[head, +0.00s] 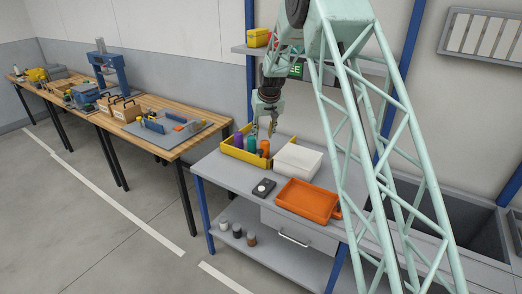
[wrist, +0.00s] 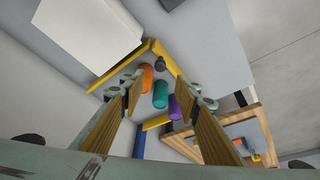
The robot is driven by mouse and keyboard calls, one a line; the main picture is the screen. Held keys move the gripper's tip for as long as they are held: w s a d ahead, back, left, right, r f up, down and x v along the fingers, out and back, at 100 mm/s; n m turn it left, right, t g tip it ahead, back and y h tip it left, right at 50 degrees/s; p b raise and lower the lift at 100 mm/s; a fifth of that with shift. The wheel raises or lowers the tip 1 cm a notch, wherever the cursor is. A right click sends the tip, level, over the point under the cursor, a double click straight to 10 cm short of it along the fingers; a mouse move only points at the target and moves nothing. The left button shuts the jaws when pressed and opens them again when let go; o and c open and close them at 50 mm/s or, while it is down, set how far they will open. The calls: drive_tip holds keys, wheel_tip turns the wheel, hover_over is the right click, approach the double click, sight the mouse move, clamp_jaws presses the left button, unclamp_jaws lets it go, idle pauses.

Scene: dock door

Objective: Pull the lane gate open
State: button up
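I cannot make out a lane gate for certain in either view. My gripper (head: 263,130) hangs above the back of the grey table, over a yellow tray (head: 243,158). In the wrist view my gripper (wrist: 158,95) is open, with its two tan-padded fingers apart and nothing held between them. Beyond the fingers are an orange cylinder (wrist: 147,76), a teal one (wrist: 160,95) and a purple one (wrist: 174,107), standing in the tray. The fingers look apart from all of them.
A white box (head: 298,158), an orange tray (head: 306,199) and a dark device (head: 263,188) share the table. A drawer (head: 293,236) is below the tabletop. A wooden bench (head: 205,131) with tools stands left. A dark-walled recess (head: 473,235) is right. The floor in front is clear.

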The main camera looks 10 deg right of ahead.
sight(261, 150)
drive_tip(key=shift+x, duration=6.45)
drive_tip(key=shift+c, duration=0.9)
clamp_jaws()
drive_tip(key=shift+s+b, duration=0.15)
drive_tip(key=shift+b, duration=0.2)
